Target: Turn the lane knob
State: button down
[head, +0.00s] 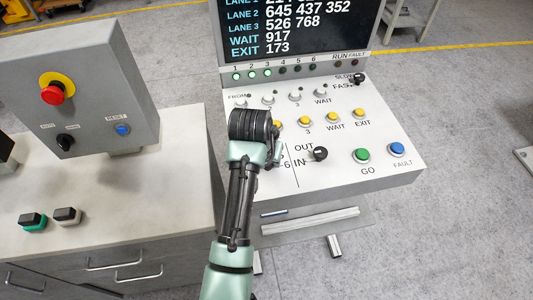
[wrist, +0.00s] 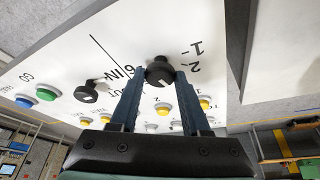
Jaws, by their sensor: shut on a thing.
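In the wrist view a black round knob (wrist: 159,66) with a pale pointer mark stands on the white sloped panel (wrist: 125,32). Printed numbers around it include 1, 2 and 6, so it appears to be the lane knob. My gripper (wrist: 160,76) is shut on it, with one blue-grey finger on each side. In the head view my arm and wrist cover this knob. Only part of its printed scale shows there, to the left of the OUT/IN knob (head: 320,154).
On the panel are a green GO button (head: 362,155), a blue FAULT button (head: 397,149), several yellow buttons and a SLOW/FAST knob (head: 357,78). A screen (head: 300,25) stands behind. A grey box with a red emergency button (head: 52,94) is at left.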

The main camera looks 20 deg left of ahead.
dwell(0.3)
jog(key=shift+c, duration=1.9)
grip_release()
jog(key=shift+r, duration=0.1)
jog(key=b+v, duration=0.1)
jog(key=v, duration=1.2)
jog(key=shift+d, duration=0.15)
